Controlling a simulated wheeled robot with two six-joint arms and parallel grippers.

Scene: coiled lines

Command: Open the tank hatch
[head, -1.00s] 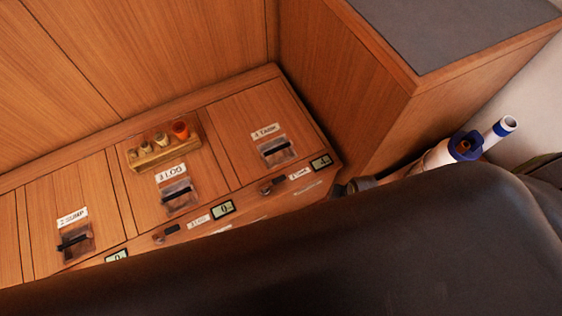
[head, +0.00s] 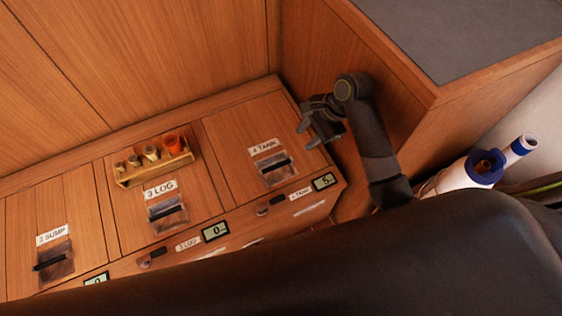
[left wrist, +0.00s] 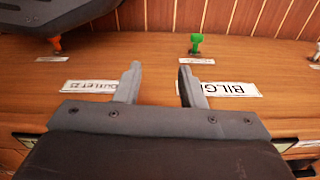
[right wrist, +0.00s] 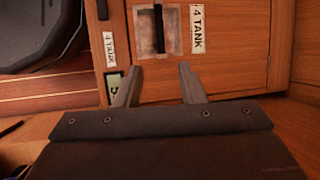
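The tank hatch (head: 240,135) is a wooden panel labelled "4 TANK" at the right end of the row of hatches, lying closed. Its recessed pull with a dark bar (head: 274,166) sits near the front edge; the bar also shows in the right wrist view (right wrist: 159,28). My right gripper (head: 309,136) is open and empty, above the right side of the tank hatch and apart from the pull. My left gripper (left wrist: 157,75) is open and empty, over a wooden surface with labels "OUTLET" and "BILGE"; it is not in the head view.
A wooden rack with small plugs and an orange cup (head: 155,160) stands on the back of the log hatch (head: 120,215). The sump hatch (head: 20,215) is further left. A tall wooden cabinet (head: 400,60) rises at right. A white and blue cylinder (head: 468,172) stands at far right.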

